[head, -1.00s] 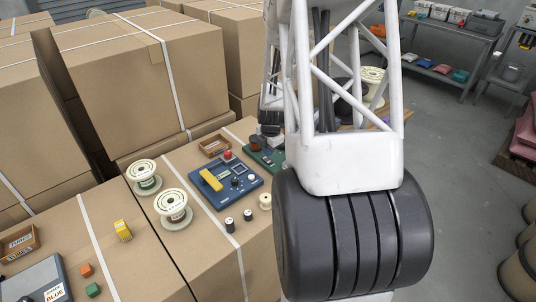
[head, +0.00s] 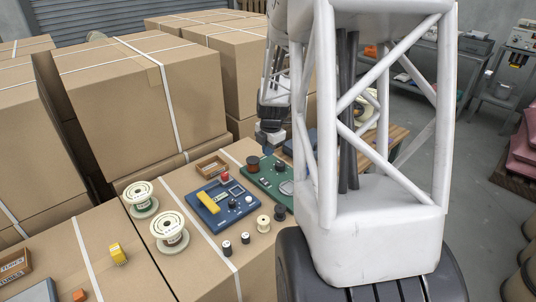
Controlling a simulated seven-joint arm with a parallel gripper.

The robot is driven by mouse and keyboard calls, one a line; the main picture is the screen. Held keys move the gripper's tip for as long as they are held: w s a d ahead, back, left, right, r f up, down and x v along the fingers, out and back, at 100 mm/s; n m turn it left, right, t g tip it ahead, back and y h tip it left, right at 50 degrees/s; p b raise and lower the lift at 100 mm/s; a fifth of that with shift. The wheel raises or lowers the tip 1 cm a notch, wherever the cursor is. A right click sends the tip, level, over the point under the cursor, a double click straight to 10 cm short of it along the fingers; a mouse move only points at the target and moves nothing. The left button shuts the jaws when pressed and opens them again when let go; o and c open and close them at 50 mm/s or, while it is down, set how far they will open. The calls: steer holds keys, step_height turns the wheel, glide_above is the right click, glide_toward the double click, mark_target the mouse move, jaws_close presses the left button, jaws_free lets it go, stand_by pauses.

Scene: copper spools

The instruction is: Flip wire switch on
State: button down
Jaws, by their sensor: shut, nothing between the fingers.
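A blue panel (head: 222,206) lies on the cardboard surface, with a yellow bar (head: 208,202), a red knob (head: 225,178) and small dark controls on it. Behind it to the right is a green board (head: 262,178) with a dark red-brown round part (head: 252,163) and a dark knob. I cannot tell which control is the wire switch or how it is set. My gripper (head: 267,150) shows small behind my arm, at the far side of the green board. It looks shut and empty. Its fingertips are too small to tell whether they touch anything.
Two wire spools (head: 169,231) stand left of the panel. Small spools (head: 263,224) stand in front of it. A small wooden tray (head: 212,167) lies behind it. Large strapped boxes (head: 140,95) rise at the back left.

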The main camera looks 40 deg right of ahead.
mark_target(262, 179)
steer(key=shift+w, duration=0.1)
stand_by(0.3)
steer(key=shift+w, duration=0.65)
steer(key=shift+f, duration=0.1)
steer(key=shift+w+f, duration=0.35)
steer(key=shift+f, duration=1.9)
steer(key=shift+w+f, duration=0.3)
steer(key=shift+f, duration=2)
steer(key=shift+w+f, duration=0.35)
steer(key=shift+f, duration=1.9)
